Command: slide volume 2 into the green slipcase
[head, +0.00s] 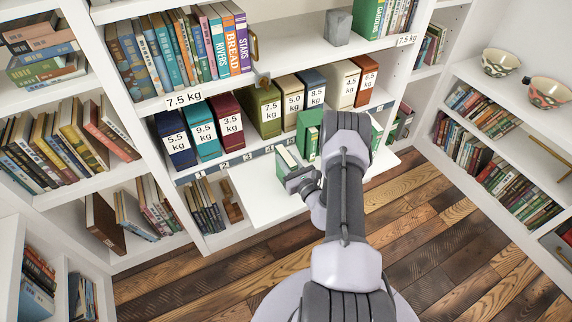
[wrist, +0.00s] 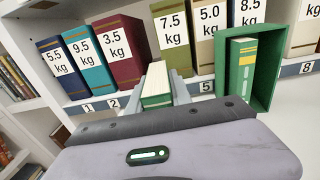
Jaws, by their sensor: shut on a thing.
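My gripper (wrist: 161,96) is shut on a green book with pale pages (wrist: 157,80), which also shows in the head view (head: 288,160). No volume number can be read on it. The gripper (head: 297,178) holds it in front of the shelf, above the white board. The green slipcase (wrist: 271,66) stands upright to the right of the held book, apart from it, with its open side toward me. A green book with a yellow band (wrist: 240,62) stands inside at its left, with a dark gap to its right. In the head view the slipcase (head: 307,128) is partly behind my arm.
Weight-labelled binders, such as the red one (head: 226,122) and olive one (head: 264,110), stand in a row behind. Numbered tags run along the shelf edge (wrist: 100,104). The white board (head: 258,203) has bare room at its left. More green shows right of my arm (head: 376,133).

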